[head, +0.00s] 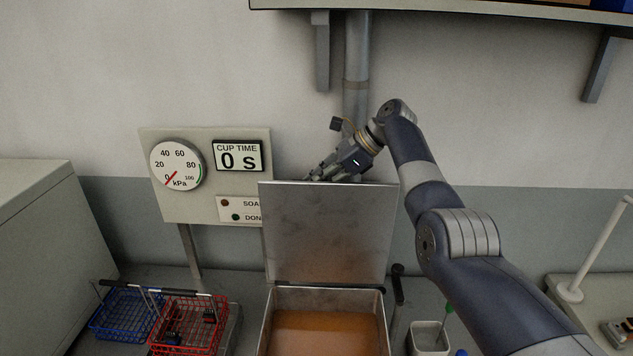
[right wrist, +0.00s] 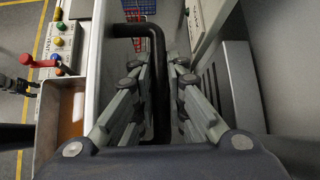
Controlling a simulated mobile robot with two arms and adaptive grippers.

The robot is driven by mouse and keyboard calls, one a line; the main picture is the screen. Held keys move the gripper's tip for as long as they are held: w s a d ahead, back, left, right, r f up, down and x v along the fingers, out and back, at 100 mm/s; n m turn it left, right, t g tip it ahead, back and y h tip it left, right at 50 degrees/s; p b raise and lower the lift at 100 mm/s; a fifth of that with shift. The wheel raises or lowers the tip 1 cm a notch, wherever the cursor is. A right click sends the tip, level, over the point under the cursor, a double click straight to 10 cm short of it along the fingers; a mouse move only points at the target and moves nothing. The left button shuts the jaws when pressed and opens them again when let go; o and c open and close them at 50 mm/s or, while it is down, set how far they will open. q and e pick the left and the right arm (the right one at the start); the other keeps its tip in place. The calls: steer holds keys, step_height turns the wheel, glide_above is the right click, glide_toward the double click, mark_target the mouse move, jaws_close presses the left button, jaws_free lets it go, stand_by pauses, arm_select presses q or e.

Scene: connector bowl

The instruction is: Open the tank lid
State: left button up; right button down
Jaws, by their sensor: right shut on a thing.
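The tank (head: 266,325) stands on the counter with orange-brown liquid inside; its rim also shows in the right wrist view (right wrist: 45,140). Its grey metal lid (head: 330,230) stands raised, about upright, at the back edge of the tank. My right gripper (head: 325,173) is at the top of the lid, its fingertips partly hidden behind the lid's upper edge. In the right wrist view its fingers are shut on the lid's black bar handle (right wrist: 157,85). My left gripper is in neither view.
A panel with a pressure gauge (head: 176,165) and a "CUP TIME 0 s" display (head: 238,156) stands behind, left of the lid. A blue basket (head: 118,315) and a red basket (head: 190,325) sit left of the tank. A pale cup (head: 428,338) stands right of it. A shelf overhangs above.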

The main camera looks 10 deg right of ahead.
steer(key=shift+s, duration=0.1)
steer(key=c, duration=1.6)
jaws_free()
steer(key=v, duration=1.2)
